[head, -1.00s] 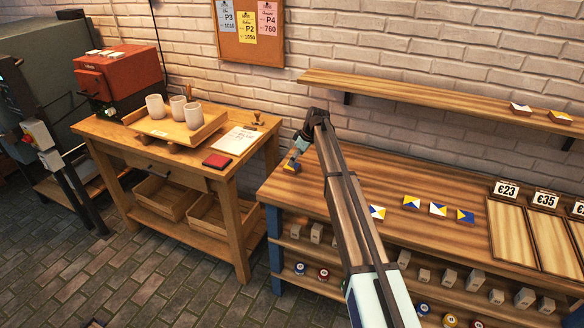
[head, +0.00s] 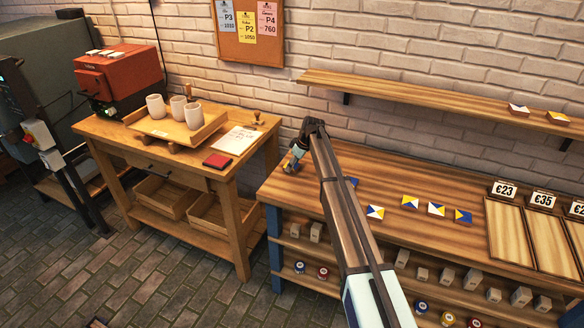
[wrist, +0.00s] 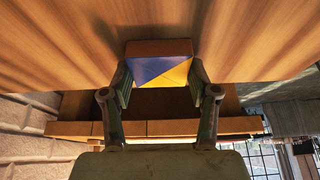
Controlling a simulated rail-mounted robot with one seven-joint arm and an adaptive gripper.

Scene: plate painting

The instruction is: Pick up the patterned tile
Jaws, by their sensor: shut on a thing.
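My gripper (wrist: 160,88) is shut on a blue-and-yellow patterned tile (wrist: 160,72), with one finger on each side of it. In the head view, my gripper (head: 290,166) is low at the left end of the wooden counter (head: 320,195). The held tile is small and mostly hidden there, and I cannot tell whether it touches the wood. Several other patterned tiles lie farther right on the counter, among them a blue-and-yellow one (head: 463,216) and a yellow, white and blue one (head: 375,212). Another is partly hidden behind my arm.
A wall shelf (head: 430,97) with two tiles runs above the counter. Price signs (head: 506,190) and light wooden panels (head: 512,240) are at the right. A separate table (head: 190,165) at the left holds a tray of cups (head: 175,134) and a red pad (head: 217,161).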

